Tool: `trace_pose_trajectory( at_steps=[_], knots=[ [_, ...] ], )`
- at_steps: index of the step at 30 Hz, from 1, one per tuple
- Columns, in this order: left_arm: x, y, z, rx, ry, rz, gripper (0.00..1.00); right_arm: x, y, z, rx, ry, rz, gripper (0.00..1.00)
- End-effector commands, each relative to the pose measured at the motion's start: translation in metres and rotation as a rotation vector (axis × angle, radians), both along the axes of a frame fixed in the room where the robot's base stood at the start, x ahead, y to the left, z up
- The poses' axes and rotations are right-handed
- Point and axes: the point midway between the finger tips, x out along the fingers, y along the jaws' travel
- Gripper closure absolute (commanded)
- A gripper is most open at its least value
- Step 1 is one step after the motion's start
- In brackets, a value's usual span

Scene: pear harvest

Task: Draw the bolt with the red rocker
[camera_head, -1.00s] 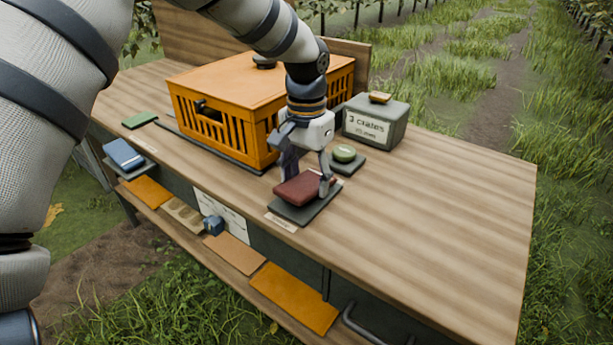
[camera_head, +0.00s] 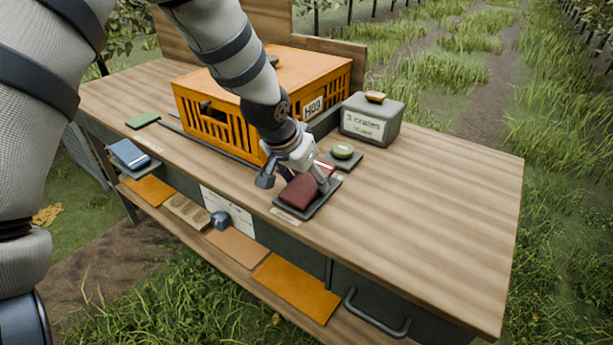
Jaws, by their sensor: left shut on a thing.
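The red rocker (camera_head: 300,192) is a dark red block on a dark base plate (camera_head: 320,203) near the table's front edge, with a small label in front. It looks tilted on its base. My left gripper (camera_head: 297,180) comes down from above and is shut on the rocker, a finger at each side. I cannot make out the bolt for certain; a dark rail (camera_head: 215,148) runs along the front foot of the orange crate. My right gripper is out of view.
The orange crate (camera_head: 217,118) stands behind my gripper. A green round button (camera_head: 342,151) and a grey box (camera_head: 371,121) marked "3 crates" are close by. A blue rocker (camera_head: 128,153) and a green block (camera_head: 142,120) are at left. The table's right side is clear.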

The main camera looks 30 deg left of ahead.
Motion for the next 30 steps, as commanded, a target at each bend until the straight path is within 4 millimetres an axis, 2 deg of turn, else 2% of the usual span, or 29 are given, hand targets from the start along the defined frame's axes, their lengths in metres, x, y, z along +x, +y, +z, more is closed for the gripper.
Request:
trace_pose_trajectory(
  at_steps=[1,3,4,14,17,24,30],
  knots=[
    [0.001,0.000,0.003,0.000,-0.006,0.001,0.43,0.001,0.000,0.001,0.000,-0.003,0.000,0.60],
    [0.001,0.000,0.003,0.000,-0.006,0.001,0.27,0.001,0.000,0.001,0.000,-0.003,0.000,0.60],
    [0.001,0.000,0.003,0.000,-0.005,0.001,0.25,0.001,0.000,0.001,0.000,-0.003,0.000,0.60],
    [-0.001,0.000,0.004,-0.001,-0.003,0.001,0.25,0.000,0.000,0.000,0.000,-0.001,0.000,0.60],
    [-0.007,0.001,0.020,0.000,-0.005,0.001,0.25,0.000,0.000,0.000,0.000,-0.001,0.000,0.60],
    [-0.037,0.003,0.079,0.000,-0.009,0.000,0.25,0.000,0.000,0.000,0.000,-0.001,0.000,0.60],
    [-0.052,0.005,0.105,0.000,-0.004,0.001,0.25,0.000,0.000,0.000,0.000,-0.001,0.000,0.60]
  ],
)
